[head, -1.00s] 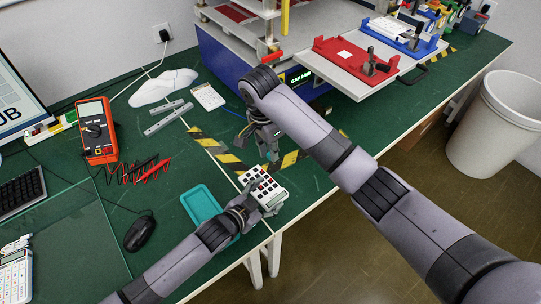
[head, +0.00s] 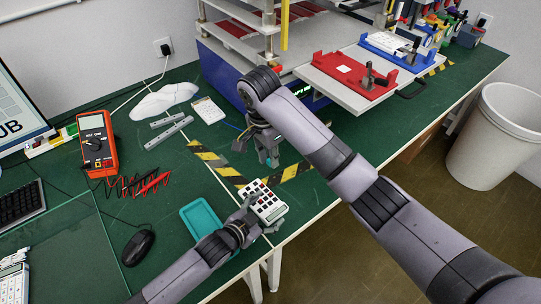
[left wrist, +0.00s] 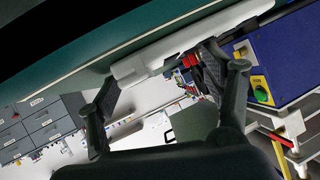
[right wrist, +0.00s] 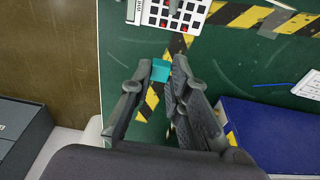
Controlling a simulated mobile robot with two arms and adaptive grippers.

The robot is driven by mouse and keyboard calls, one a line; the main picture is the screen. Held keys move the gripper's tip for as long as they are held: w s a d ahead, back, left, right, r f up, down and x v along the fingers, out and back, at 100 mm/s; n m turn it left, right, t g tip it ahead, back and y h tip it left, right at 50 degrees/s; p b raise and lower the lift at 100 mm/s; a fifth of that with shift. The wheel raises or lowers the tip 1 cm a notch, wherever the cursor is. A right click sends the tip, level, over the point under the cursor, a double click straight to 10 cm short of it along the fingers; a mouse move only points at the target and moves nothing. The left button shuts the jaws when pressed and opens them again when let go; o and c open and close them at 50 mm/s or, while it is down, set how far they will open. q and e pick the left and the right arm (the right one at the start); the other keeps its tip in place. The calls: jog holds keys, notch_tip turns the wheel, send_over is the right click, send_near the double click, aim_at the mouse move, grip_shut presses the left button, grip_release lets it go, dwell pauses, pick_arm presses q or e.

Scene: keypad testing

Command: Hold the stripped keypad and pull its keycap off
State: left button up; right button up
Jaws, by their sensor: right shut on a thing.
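The keypad (head: 265,203) is a white slab with dark and red key spots, near the table's front edge. My left gripper (head: 258,214) has its fingers on two opposite sides of it. In the left wrist view the keypad (left wrist: 185,45) shows edge-on between the fingertips. My right gripper (right wrist: 157,75) is shut on a small teal block, which looks like a keycap (right wrist: 160,70). It is above the table, behind the keypad and apart from it. The keypad (right wrist: 170,14) also shows at the top of the right wrist view, partly cut off.
A teal tray (head: 197,214) lies left of the keypad, near my left forearm. Yellow-black tape (head: 228,175) marks the green table. A blue press machine (head: 225,75) stands behind my right gripper. An orange multimeter (head: 97,145) and a mouse (head: 137,248) are farther left.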

pick_arm(q)
jog(key=shift+o, duration=1.4)
jog(key=shift+a+f, duration=0.2)
jog(key=shift+f, duration=0.05)
jog(key=shift+r, duration=0.1)
jog(key=v, duration=1.2)
